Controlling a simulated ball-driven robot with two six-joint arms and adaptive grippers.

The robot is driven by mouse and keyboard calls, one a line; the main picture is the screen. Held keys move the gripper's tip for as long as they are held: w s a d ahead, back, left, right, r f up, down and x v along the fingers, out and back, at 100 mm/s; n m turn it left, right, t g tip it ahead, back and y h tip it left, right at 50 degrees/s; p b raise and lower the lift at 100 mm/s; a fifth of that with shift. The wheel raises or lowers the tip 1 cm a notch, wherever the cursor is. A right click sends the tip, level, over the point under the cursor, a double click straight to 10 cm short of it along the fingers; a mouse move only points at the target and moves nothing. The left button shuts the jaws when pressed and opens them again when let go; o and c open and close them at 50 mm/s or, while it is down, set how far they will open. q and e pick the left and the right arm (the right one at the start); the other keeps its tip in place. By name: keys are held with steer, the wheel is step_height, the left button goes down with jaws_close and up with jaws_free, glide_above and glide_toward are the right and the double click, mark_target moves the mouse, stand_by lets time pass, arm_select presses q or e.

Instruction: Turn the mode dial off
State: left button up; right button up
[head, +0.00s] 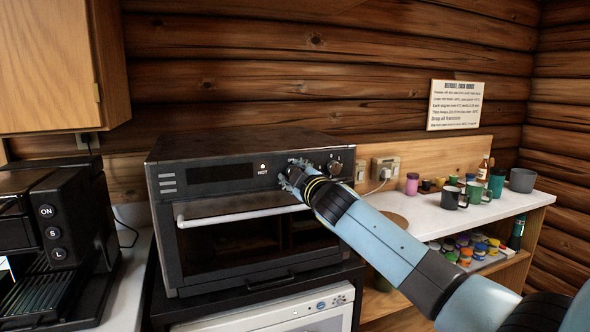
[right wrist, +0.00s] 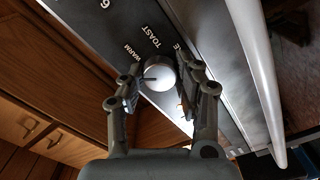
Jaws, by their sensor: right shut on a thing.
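The toaster oven (head: 250,210) stands left of the middle in the head view, its dark front panel facing me. My right gripper (head: 293,176) is at the panel, just right of the "HOT" lamp, and covers the dial there. In the right wrist view the mode dial (right wrist: 160,73) is a round pale knob with a dark pointer mark on its left side. The labels "WARM" and "TOAST" show beside it; another label is mostly hidden by a finger. My right gripper (right wrist: 158,88) has its two fingers shut on the dial, one on each side. My left gripper is not in view.
A second knob (head: 335,167) sits right of my gripper on the panel. The oven door handle (head: 240,215) runs just below. A black coffee machine (head: 55,235) stands at left.

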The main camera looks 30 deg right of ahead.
steer(key=shift+f+n+p, duration=0.1)
steer(key=shift+n+p, duration=0.95)
steer(key=shift+n, duration=2.35)
steer(key=o, duration=1.1)
steer(key=shift+a, duration=0.1)
steer(key=shift+o, duration=0.2)
steer(key=v, duration=0.8)
